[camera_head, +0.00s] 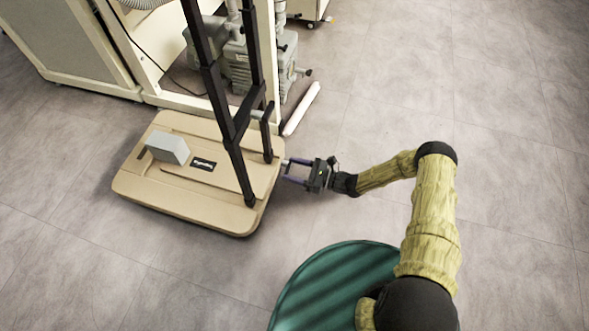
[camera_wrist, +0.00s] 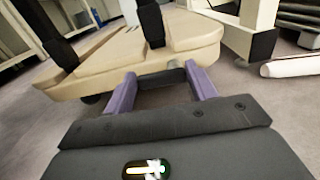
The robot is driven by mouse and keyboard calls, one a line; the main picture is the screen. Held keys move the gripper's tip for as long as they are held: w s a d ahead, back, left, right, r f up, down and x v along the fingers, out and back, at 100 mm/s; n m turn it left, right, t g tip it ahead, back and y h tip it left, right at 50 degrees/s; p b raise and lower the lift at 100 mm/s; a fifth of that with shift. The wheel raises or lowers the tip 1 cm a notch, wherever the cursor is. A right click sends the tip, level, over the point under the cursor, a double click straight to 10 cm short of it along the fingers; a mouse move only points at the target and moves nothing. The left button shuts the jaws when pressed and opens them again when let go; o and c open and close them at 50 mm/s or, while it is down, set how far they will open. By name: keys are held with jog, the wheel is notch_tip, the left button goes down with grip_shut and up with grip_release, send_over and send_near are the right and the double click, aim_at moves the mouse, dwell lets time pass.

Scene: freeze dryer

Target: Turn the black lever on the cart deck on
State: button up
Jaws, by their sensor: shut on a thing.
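A black folding handle (camera_head: 222,110) rises from the deck close to my gripper. A grey block (camera_head: 168,149) sits on the deck. A pump (camera_head: 240,62) in a cream frame stands behind, with a pale bar (camera_head: 301,109) on the floor. The floor at right is clear.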

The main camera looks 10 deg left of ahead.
jog(key=m, duration=0.3)
jog(key=m+p, duration=0.1)
jog(key=shift+w+r+m, duration=0.25)
jog(key=shift+r+m, duration=0.05)
jog(key=shift+r, duration=0.05)
jog(key=m, duration=0.4)
jog(key=shift+w+d+r+m, duration=0.1)
jog(key=shift+w+r+m, duration=0.05)
jog(key=shift+w+m, duration=0.2)
jog(key=m, duration=0.4)
jog(key=shift+w+b, duration=0.3)
jog(key=shift+w, duration=0.1)
jog(key=m, duration=0.4)
jog(key=shift+w+b, duration=0.35)
jog(key=shift+m, duration=0.25)
jog(key=o, duration=1)
jog(key=shift+d, duration=0.1)
